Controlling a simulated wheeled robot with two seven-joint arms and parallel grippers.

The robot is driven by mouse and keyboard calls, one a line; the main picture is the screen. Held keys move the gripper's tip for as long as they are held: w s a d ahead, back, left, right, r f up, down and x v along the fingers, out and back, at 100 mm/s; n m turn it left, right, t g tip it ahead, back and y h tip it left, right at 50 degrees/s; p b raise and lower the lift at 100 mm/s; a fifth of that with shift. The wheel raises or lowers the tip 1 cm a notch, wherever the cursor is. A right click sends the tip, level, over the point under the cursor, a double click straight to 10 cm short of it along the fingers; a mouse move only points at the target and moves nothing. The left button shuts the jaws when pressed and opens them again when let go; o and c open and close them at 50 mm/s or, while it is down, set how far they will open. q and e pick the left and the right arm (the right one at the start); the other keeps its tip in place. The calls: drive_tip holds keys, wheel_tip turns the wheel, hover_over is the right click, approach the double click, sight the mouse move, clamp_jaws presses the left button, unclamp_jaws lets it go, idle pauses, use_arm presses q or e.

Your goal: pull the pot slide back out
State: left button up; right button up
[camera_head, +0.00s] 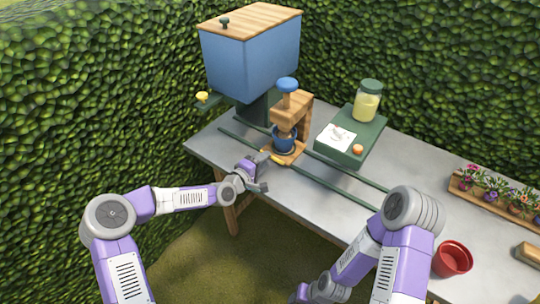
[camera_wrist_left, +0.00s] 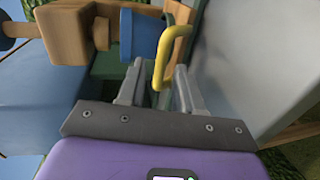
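The pot slide (camera_head: 293,157) is a wooden plate between two green rails on the table, with a yellow handle (camera_head: 271,158) at its front left. A blue pot (camera_head: 284,142) stands on it under a wooden press (camera_head: 301,108) with a blue knob. My left gripper (camera_head: 262,174) is at the handle. In the left wrist view, the yellow handle (camera_wrist_left: 175,45) is a bent bar reaching down between the two spread fingers (camera_wrist_left: 160,78), with gaps visible beside it. The blue pot (camera_wrist_left: 140,35) shows beyond.
A blue hopper (camera_head: 252,55) with a wooden lid stands at the back left. A green stand (camera_head: 350,150) holds a jar (camera_head: 367,100) and a card. A red pot (camera_head: 452,259) and a flower planter (camera_head: 490,200) are at the right. The table front is clear.

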use_arm(q)
drive_tip(key=shift+b+x, duration=0.35)
drive_tip(key=shift+x, duration=1.8)
drive_tip(key=shift+a+f, duration=0.1)
clamp_jaws()
